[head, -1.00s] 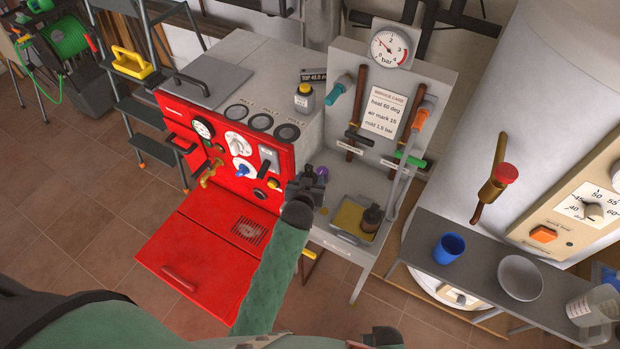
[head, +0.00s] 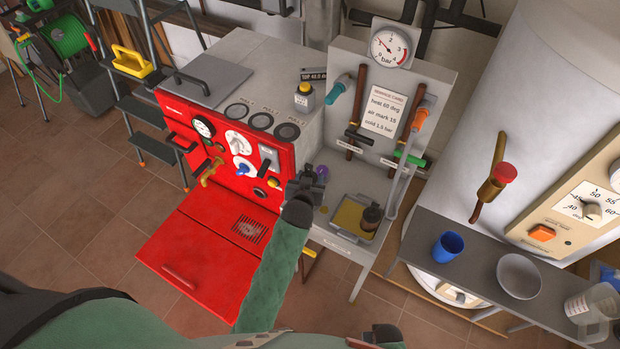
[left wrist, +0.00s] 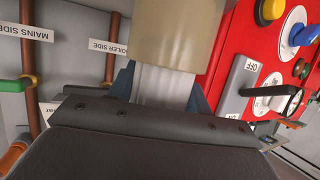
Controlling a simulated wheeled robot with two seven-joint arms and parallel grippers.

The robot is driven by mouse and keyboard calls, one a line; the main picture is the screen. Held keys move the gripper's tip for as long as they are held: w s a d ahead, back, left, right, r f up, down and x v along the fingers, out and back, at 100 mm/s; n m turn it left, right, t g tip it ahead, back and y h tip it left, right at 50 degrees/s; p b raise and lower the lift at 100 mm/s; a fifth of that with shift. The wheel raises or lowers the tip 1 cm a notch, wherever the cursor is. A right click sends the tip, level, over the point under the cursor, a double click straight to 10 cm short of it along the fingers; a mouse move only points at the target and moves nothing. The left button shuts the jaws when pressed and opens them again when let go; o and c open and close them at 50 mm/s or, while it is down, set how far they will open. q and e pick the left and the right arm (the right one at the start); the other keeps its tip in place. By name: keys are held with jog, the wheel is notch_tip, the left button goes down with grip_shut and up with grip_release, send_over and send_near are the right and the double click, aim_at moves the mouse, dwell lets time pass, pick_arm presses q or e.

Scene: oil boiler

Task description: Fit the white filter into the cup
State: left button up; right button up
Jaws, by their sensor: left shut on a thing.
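My left gripper (head: 308,184) is at the right edge of the red boiler front, beside the grey stand. In the left wrist view, the left gripper (left wrist: 162,98) is shut, its two dark blue fingers on either side of the white ribbed filter (left wrist: 163,84). The beige cup (left wrist: 180,35) lies just beyond the fingers, wider than the filter. The filter's far end is hidden at the cup's rim; I cannot tell how far inside it is. In the head view the gripper hides both filter and cup.
The red boiler front (head: 215,150) has knobs and a lowered red door (head: 205,255). A bench (head: 470,262) with a blue cup (head: 448,247) stands right.

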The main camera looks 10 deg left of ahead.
pick_arm(q)
jog(key=shift+r+p, duration=1.1)
jog(key=shift+r, duration=0.3)
jog(key=shift+s+d, duration=0.1)
jog(key=shift+p, duration=0.45)
jog(key=shift+f+b, duration=0.35)
jog(key=shift+f, duration=0.3)
jog(key=o, duration=1.1)
jog(key=shift+f, duration=0.1)
jog(key=shift+o, duration=0.2)
